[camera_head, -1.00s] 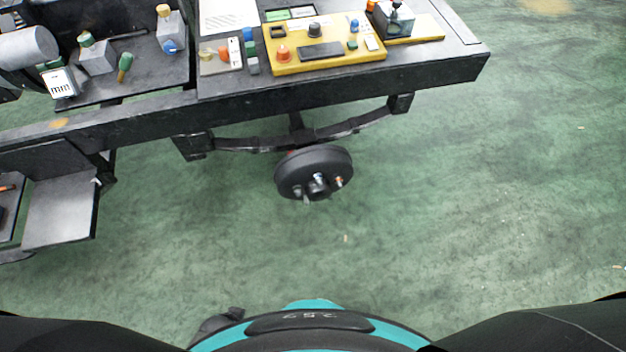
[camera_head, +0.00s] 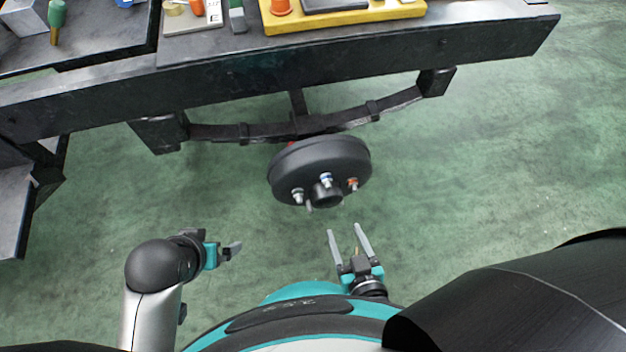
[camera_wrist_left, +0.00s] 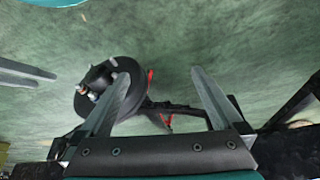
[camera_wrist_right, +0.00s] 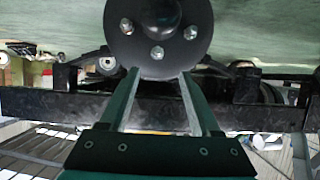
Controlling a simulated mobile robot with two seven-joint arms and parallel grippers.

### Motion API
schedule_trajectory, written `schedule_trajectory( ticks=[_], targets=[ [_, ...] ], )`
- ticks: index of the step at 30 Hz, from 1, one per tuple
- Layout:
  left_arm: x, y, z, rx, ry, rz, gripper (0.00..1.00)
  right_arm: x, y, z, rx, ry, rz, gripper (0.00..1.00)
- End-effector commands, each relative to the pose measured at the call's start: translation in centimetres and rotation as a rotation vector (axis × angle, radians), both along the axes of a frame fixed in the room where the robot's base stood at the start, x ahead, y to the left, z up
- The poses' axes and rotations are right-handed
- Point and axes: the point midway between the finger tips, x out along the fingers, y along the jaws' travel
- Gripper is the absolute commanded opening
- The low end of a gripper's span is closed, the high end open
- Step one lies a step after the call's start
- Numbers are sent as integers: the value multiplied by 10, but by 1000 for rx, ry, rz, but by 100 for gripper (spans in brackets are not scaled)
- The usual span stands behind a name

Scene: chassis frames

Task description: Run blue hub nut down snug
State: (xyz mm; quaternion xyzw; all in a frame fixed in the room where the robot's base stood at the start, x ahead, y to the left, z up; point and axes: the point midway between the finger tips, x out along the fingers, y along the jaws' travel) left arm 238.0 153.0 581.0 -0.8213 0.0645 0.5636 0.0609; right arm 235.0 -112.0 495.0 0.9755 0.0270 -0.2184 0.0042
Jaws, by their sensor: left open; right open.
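The blue hub nut (camera_head: 326,178) is on a stud on the face of the black wheel hub (camera_head: 318,158), above the central boss. An orange-marked nut (camera_head: 352,183) is on the stud to its right and a silver one (camera_head: 297,194) on the stud to its left. My right gripper (camera_head: 346,230) is open and empty below the hub, fingers pointing up toward it. In the right wrist view the hub (camera_wrist_right: 160,30) fills the top, just beyond the fingertips; nut colours are unclear there. My left gripper (camera_head: 236,248) is open and empty, left of and below the hub.
A leaf spring (camera_head: 225,132) and dark frame beam (camera_head: 250,88) run above and behind the hub. A yellow tray (camera_head: 345,18) sits on the bench top. A dark panel (camera_head: 15,215) stands at the left. The green floor right of the hub is clear.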

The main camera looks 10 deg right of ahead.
Motion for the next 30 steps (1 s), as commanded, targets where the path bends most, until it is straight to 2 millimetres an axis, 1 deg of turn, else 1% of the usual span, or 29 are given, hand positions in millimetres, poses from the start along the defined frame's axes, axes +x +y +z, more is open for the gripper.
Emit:
schedule_trajectory(
  ticks=[1,8,11,16,18,22,30],
  targets=[
    [-1,0,-2,0,-6,0,100,1,-1,-4,0,-17,-9,64],
    [-1,1,10,-2,-19,1,100,8,-3,1,-1,-50,-23,64],
    [-1,1,16,-2,-28,1,100,15,-3,-2,-1,-50,-23,64],
    [-3,1,32,-6,-53,2,100,32,-2,-9,-2,-51,-21,64],
    [3,-6,29,-24,-99,-11,100,39,-2,-13,-2,-50,-21,64],
    [14,-16,30,-57,-184,-28,100,53,-1,-19,-1,-50,-22,64],
    [31,-36,27,-119,-324,-55,100,69,-1,-25,-2,-49,-21,64]
  ],
)
